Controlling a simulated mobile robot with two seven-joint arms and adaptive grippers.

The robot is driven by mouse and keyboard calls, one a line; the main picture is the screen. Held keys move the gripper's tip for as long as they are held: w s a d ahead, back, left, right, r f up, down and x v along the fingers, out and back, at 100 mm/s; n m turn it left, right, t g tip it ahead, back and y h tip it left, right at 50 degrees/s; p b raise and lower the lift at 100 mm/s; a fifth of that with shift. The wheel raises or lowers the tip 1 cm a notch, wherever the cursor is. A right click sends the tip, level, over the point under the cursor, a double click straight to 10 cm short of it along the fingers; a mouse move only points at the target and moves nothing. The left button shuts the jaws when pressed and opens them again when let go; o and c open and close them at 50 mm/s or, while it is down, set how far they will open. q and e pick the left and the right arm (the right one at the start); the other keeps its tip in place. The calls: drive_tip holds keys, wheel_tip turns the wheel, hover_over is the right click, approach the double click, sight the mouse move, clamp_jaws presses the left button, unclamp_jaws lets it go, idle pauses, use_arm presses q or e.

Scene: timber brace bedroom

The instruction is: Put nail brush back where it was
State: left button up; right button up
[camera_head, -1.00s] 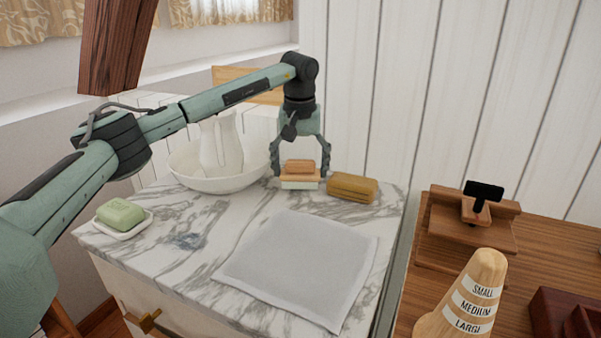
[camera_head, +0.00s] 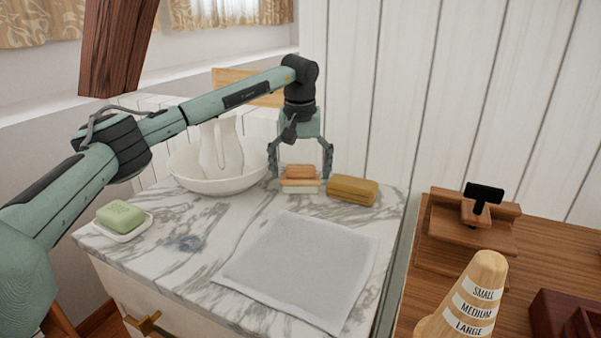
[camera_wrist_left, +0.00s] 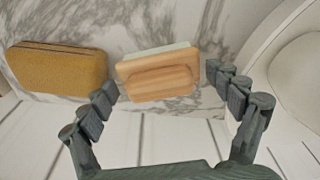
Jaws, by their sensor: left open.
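The nail brush (camera_head: 300,175), with a wooden back and grip and pale bristles, sits bristles down on the marble top between the white bowl and the tan sponge-like block. It also shows in the left wrist view (camera_wrist_left: 160,78). My left gripper (camera_head: 300,174) points down over the brush with its fingers spread on either side. In the left wrist view the open fingers (camera_wrist_left: 168,95) flank the brush, and a gap shows at the right finger. My right gripper is in no view.
The tan block (camera_head: 352,188) lies just right of the brush. The white bowl (camera_head: 195,184) with a jug (camera_head: 221,148) stands left. Green soap (camera_head: 119,214) sits in a dish at the left edge. A grey cloth (camera_head: 300,268) covers the front. A white plank wall rises behind.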

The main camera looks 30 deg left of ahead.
sight(301, 165)
use_arm(q)
drive_tip(key=r, duration=0.2)
drive_tip(key=r+p, duration=0.1)
drive_tip(key=r, duration=0.1)
drive_tip(key=shift+s+d, duration=0.15)
drive_tip(key=shift+s, duration=0.05)
wheel_tip(301, 165, up, 8)
drive_tip(key=s, duration=0.1)
drive_tip(key=shift+d+f, duration=0.15)
drive_tip(key=shift+d, duration=0.1)
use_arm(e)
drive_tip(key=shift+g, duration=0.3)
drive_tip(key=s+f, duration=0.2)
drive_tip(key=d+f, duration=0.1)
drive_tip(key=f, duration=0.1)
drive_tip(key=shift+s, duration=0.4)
